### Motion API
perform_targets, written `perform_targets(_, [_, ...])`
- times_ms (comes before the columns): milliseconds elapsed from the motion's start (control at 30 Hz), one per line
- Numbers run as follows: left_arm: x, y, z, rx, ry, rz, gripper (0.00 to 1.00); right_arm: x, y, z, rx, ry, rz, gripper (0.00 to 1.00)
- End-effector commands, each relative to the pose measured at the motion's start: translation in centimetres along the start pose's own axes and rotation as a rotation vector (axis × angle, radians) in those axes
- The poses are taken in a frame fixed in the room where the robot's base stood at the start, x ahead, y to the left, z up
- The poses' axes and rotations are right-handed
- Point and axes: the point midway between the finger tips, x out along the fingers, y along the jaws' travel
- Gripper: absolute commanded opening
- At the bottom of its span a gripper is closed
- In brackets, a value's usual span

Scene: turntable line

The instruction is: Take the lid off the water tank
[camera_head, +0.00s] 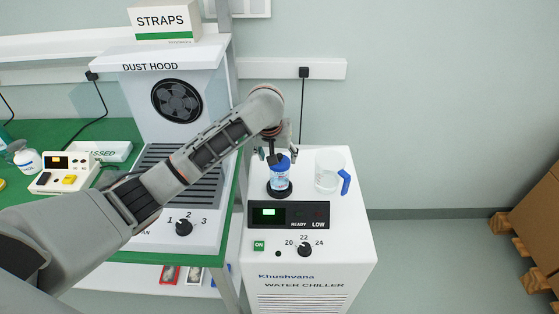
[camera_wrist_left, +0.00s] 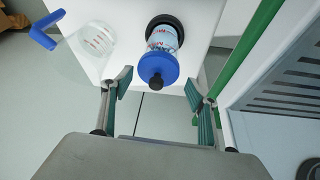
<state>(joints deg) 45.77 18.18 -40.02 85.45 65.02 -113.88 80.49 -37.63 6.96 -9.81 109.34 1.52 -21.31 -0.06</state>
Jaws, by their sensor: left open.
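The water tank (camera_head: 280,177) is a small clear bottle with a label, standing in a black ring on top of the white water chiller (camera_head: 335,215). My left gripper (camera_wrist_left: 160,95) is open, with one green-padded finger on each side of the lid's line and the lid just beyond the fingertips. In the head view the gripper (camera_head: 278,150) is at the lid and partly hides it. I cannot tell whether it touches. My right gripper is not in view.
A clear jug with a blue handle (camera_head: 345,182) stands right of the tank on the chiller. The dust hood (camera_head: 175,95) and green bench are to the left. Cardboard boxes (camera_head: 535,215) stand at far right, with open floor between.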

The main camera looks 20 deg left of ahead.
Motion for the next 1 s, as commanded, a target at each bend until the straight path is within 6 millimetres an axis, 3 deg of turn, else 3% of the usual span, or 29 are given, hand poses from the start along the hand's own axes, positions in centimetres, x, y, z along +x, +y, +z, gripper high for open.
perform_targets(233, [0.24,0.02,0.02,0.000,0.000,0.000,0.59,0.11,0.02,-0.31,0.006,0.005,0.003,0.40])
perform_targets(267, [0.24,0.02,0.02,0.000,0.000,0.000,0.54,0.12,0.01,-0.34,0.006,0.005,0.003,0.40])
perform_targets(400, [0.24,0.01,0.04,0.000,-0.001,0.000,0.18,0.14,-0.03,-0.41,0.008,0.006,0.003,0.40])
perform_targets(500, [0.28,0.02,0.09,0.000,-0.002,0.000,0.00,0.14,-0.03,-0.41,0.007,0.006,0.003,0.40])
perform_targets(1000, [-0.10,0.05,-0.01,0.000,-0.004,0.000,0.00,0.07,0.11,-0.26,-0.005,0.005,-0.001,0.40])
